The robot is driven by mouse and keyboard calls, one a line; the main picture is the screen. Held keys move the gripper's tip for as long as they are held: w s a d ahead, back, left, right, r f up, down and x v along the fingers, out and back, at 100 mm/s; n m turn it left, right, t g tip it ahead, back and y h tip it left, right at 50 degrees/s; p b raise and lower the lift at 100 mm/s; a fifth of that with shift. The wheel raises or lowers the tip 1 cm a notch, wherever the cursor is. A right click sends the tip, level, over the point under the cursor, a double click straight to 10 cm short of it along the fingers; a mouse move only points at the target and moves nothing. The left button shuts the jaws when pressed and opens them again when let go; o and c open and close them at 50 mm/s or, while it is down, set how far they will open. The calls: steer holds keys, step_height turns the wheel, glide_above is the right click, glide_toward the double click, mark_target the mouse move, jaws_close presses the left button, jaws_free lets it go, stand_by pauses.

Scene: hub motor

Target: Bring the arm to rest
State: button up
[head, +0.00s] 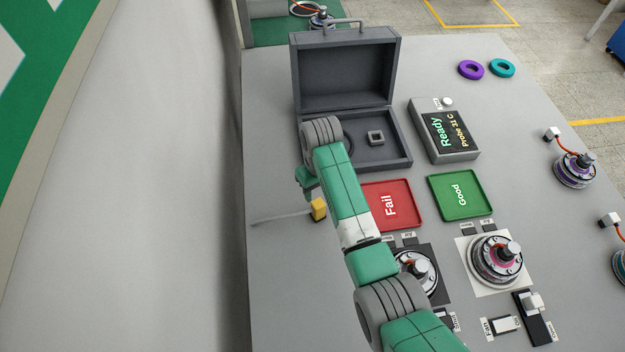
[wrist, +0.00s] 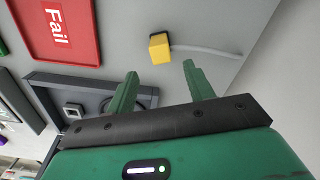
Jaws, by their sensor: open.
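My gripper (head: 306,186) hangs at the left side of the table, beside the open case. In the wrist view its two green fingers (wrist: 160,70) stand wide apart with nothing between them. A yellow block (head: 319,209) with a grey cable lies on the table just beyond the fingertips; it also shows in the wrist view (wrist: 159,48), apart from the fingers. My arm reaches up from the lower right and hides part of the case and of the red Fail tray (head: 408,190).
The open grey case (head: 345,75) stands behind. The green Good tray (head: 461,194) and a tester reading Ready (head: 446,130) are to the right. Hub motors (head: 497,258) (head: 418,270) sit on pads in front. Purple (head: 471,69) and teal (head: 502,68) rings lie at the back.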

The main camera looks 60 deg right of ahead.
mark_target(319, 204)
step_height(319, 204, down, 12)
steer(key=b, duration=0.2)
steer(key=shift+r+b, duration=0.2)
steer(key=shift+b, duration=0.2)
steer(key=shift+r, duration=0.2)
